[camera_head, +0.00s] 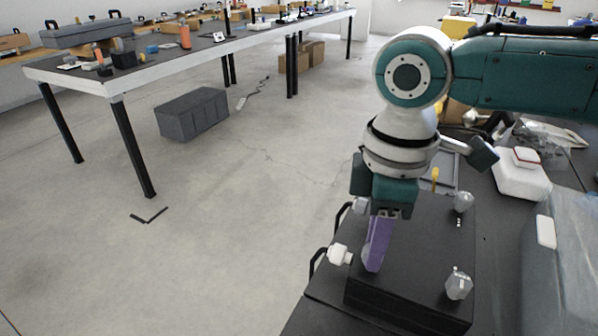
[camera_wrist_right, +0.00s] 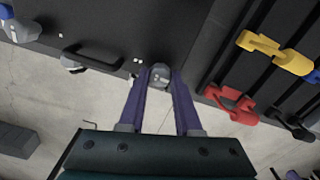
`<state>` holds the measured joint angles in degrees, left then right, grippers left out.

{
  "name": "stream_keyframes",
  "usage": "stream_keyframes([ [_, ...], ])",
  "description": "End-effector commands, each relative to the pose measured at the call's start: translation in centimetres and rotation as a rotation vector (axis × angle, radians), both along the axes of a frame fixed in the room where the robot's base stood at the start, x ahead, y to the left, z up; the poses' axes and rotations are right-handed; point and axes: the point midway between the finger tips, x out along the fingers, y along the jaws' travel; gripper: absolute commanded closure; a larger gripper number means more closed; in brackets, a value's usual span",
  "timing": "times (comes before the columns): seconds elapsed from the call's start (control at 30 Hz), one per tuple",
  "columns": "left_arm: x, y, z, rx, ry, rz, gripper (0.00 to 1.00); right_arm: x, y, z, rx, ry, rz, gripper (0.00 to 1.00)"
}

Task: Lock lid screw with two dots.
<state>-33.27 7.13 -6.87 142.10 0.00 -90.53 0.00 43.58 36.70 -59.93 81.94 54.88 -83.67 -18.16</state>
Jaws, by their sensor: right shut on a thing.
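A black box with a flat lid (camera_head: 415,250) stands on the dark table at the lower right of the head view. A clear screw knob (camera_head: 459,284) is at its near right, another knob (camera_head: 463,202) at its far right, and a third (camera_head: 361,205) at its far left. My right gripper (camera_head: 373,266) points down at the near left of the lid. In the wrist view its purple fingers (camera_wrist_right: 160,84) are shut on a clear screw (camera_wrist_right: 160,70); small white dots (camera_wrist_right: 137,60) lie beside it. This screw is hidden by the fingers in the head view. My left gripper is not in view.
A handle (camera_wrist_right: 92,53) stands out along the box edge, and a white fitting (camera_head: 340,254) is at its left side. Yellow (camera_wrist_right: 262,45) and red (camera_wrist_right: 232,104) clamps lie at the right of the wrist view. A white box (camera_head: 522,175) stands to the right.

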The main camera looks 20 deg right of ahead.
Motion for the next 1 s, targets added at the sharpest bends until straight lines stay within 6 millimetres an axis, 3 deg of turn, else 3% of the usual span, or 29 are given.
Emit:
stream_keyframes([
  [0.47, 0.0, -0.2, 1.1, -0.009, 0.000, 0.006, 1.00, -0.1, 0.0, 0.3, 0.000, 0.004, -0.054, 1.00],
  [1.0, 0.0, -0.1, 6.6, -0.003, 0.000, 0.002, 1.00, -0.1, 0.1, 0.5, 0.001, 0.006, -0.491, 1.00],
])
